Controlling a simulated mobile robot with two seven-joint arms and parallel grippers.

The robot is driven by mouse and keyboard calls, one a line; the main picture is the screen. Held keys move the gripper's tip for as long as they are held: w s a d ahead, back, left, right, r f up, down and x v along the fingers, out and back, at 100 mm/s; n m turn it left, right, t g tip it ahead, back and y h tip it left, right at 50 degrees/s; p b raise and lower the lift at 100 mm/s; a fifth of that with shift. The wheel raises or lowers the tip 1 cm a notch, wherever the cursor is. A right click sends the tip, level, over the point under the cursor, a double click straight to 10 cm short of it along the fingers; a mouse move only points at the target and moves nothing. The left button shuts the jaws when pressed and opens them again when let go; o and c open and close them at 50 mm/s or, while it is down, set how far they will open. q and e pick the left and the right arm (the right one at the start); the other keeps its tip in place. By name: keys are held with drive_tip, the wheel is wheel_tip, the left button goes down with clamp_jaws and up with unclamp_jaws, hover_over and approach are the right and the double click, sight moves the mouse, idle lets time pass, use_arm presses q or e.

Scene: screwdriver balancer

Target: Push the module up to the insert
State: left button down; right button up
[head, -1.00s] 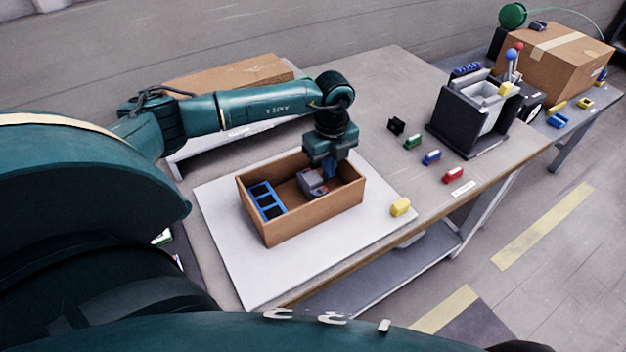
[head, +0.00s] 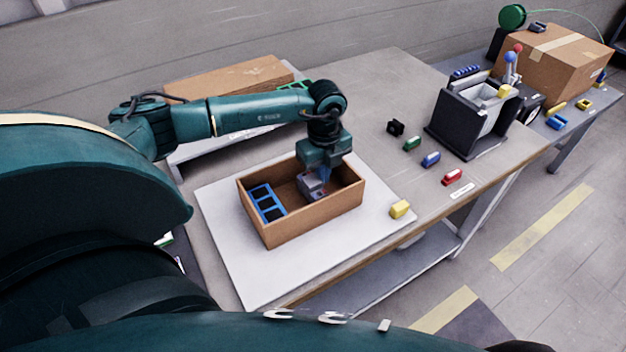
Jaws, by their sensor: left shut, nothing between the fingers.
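The grey module (head: 309,187) sits on the floor of the open brown box (head: 310,223), near the middle. The blue insert (head: 266,203) with dark compartments lies at the left end of the same box. A gap of box floor shows between the module and the insert. My left gripper (head: 324,176) points down into the box at the module's right side, its blue fingers shut. It looks very close to the module; I cannot tell whether they touch. The hand partly hides the right part of the box. My right gripper is not in view.
The box stands on a white board (head: 225,240) on the table. A yellow block (head: 400,209) is right of the box. Red (head: 452,177), blue (head: 431,160), green (head: 412,143) and black blocks lie further right, before a dark stand (head: 468,130). The box walls surround the fingers.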

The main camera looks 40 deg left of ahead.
use_arm(q)
drive_tip(key=s, duration=0.2)
drive_tip(key=s+a+p, duration=0.1)
drive_tip(key=s, duration=0.1)
drive_tip(key=s+a+p, duration=0.1)
drive_tip(key=shift+s+a+r, duration=0.15)
drive_tip(key=shift+s+a, duration=0.05)
drive_tip(key=shift+s, duration=0.2)
drive_tip(key=shift+w+d, duration=0.1)
drive_tip(key=shift+w, duration=0.05)
drive_tip(key=shift+w+d, duration=0.2)
drive_tip(key=shift+w, duration=0.25)
wheel_tip(320, 180, up, 7)
drive_tip(key=p, duration=0.5)
